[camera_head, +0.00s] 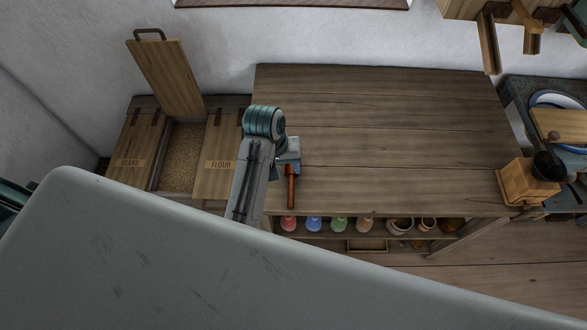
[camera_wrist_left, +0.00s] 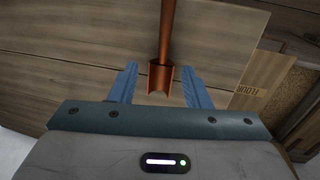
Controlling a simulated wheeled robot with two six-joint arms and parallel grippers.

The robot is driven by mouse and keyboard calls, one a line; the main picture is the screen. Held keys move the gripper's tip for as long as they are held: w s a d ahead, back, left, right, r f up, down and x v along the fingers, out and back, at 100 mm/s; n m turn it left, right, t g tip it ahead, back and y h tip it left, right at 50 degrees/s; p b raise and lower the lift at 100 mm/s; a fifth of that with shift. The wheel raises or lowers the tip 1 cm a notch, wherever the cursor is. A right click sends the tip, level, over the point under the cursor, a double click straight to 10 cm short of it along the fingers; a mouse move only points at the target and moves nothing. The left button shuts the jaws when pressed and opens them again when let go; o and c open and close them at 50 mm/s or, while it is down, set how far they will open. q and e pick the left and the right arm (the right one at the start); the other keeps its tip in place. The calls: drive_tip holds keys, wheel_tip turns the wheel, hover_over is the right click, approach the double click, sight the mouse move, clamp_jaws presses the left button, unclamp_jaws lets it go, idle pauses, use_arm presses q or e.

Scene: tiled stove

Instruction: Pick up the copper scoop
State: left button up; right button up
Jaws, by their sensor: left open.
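The copper scoop (camera_head: 291,190) lies on the wooden table (camera_head: 390,120) near its front left edge. In the wrist view its bowl end (camera_wrist_left: 160,78) is between my left gripper's two blue fingers, and its handle runs away from me. Part of the scoop is hidden by the gripper in the head view. My right gripper is not in view.
A bin with an open lid (camera_head: 165,78) stands left of the table, beside the closed flour lid (camera_head: 218,165) and beans lid (camera_head: 131,155). Small coloured bottles (camera_head: 313,223) sit on the shelf below. A wooden grinder (camera_head: 528,182) stands at right. The tabletop is mostly bare.

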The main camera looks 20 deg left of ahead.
sight(291, 185)
use_arm(q)
drive_tip(key=f, duration=0.2)
drive_tip(key=f+p, duration=0.1)
drive_tip(key=f, duration=0.1)
drive_tip(key=shift+d, duration=0.4)
drive_tip(key=shift+w+f, duration=0.1)
drive_tip(key=shift+f, duration=0.3)
drive_tip(key=shift+d+f+p, duration=0.1)
drive_tip(key=shift+f+p, duration=0.45)
wheel_tip(291, 185, down, 4)
drive_tip(key=shift+f+p, duration=0.1)
drive_tip(key=shift+p, duration=0.7)
drive_tip(key=shift+d+f, duration=0.1)
drive_tip(key=shift+f, duration=0.05)
drive_tip(key=shift+w, duration=0.1)
clamp_jaws()
